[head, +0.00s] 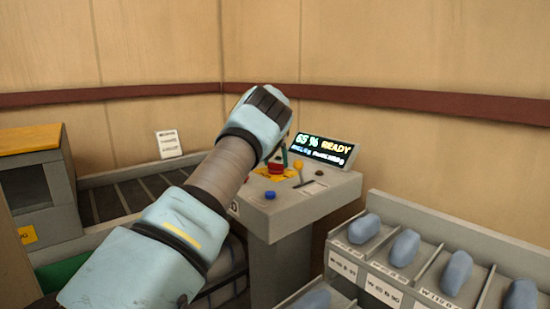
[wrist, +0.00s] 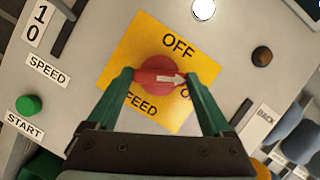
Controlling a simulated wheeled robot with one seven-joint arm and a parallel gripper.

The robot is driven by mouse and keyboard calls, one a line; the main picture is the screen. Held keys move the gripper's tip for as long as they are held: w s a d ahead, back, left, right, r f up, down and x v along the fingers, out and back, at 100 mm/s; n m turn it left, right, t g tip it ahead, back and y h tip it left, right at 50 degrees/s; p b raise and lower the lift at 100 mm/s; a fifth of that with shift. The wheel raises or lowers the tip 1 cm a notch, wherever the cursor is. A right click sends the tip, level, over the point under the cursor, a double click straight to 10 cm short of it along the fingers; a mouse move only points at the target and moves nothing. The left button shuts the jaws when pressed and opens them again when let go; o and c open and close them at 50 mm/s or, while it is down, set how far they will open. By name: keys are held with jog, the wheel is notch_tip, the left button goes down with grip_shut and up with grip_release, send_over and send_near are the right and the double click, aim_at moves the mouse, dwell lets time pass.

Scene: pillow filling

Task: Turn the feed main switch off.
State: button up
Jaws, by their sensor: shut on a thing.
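The feed main switch is a red rotary knob (wrist: 150,88) on a yellow plate (wrist: 140,40) marked OFF and FEED in the wrist view. Its white arrow points right, toward a label starting with O that my finger partly hides; it does not point at OFF. My gripper (wrist: 158,78) has its green fingers on either side of the knob and is shut on it. In the head view the red knob (head: 275,168) sits on the grey console (head: 315,195), partly behind my arm.
Behind is a display (head: 322,149) reading 65% READY. A green START button (wrist: 29,105) and a dark knob (wrist: 262,56) flank the plate. Bins with bluish pillows (head: 405,247) stand right.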

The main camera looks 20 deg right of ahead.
jog(key=n+p, duration=0.1)
jog(key=n+y+p, duration=0.1)
jog(key=p, duration=0.1)
jog(key=shift+d+r+n+p, duration=0.1)
jog(key=shift+r+n+p, duration=0.2)
jog(key=shift+r+n, duration=0.1)
jog(key=n+y+p, duration=0.1)
jog(key=n+p, duration=0.1)
jog(key=p, duration=0.1)
jog(key=shift+d+f+n+t, duration=0.1)
jog(key=shift+n+t, duration=0.2)
jog(key=shift+t, duration=0.1)
jog(key=n, duration=0.1)
jog(key=n+y+p, duration=0.1)
jog(key=n, duration=0.1)
jog(key=shift+f+n+y, duration=0.25)
jog(key=shift+n+y, duration=0.05)
jog(key=shift+d+n+y, duration=0.1)
jog(key=shift+n+y, duration=0.4)
jog(key=shift+n, duration=1.2)
jog(key=o, duration=1.1)
jog(key=shift+o, duration=0.2)
